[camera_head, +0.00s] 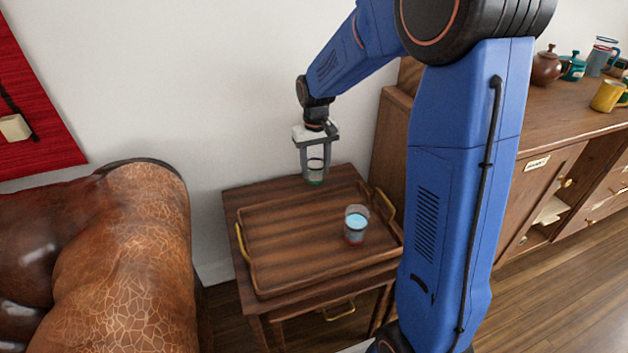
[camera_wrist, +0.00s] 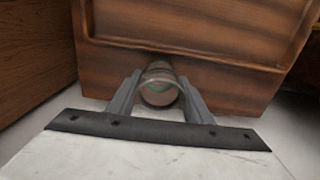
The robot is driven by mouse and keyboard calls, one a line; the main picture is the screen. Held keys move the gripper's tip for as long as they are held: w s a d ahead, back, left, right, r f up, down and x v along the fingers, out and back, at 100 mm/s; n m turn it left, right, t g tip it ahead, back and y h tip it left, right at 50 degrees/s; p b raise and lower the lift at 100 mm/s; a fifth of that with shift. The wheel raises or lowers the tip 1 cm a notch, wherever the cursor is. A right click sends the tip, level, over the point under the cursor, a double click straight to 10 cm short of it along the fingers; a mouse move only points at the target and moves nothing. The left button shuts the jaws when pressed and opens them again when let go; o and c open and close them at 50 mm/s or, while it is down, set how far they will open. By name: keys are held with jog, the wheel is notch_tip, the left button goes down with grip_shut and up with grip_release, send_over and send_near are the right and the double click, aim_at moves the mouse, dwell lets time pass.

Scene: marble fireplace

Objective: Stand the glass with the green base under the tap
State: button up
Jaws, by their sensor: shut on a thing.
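The glass with the green base (camera_head: 316,172) is between the fingers of my gripper (camera_head: 316,172), which is shut on it. It is upright, over the far edge of the side table. In the wrist view the glass (camera_wrist: 159,86) shows between the two fingers (camera_wrist: 160,97), with green at its bottom. I cannot tell its exact height above the table. A second glass (camera_head: 356,225) with a reddish base and bluish contents stands on the wooden tray. No tap shows in either view.
The wooden tray (camera_head: 300,245) with brass handles lies on the side table (camera_head: 236,198). A cracked-leather armchair (camera_head: 130,250) stands at left. At right, a wooden sideboard (camera_head: 560,100) carries a brown teapot (camera_head: 546,67), a teal pot (camera_head: 573,68) and a yellow mug (camera_head: 607,96).

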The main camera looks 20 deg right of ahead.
aim_at(315, 177)
jog(key=shift+f, duration=2)
jog(key=shift+f, duration=0.1)
jog(key=o, duration=1.2)
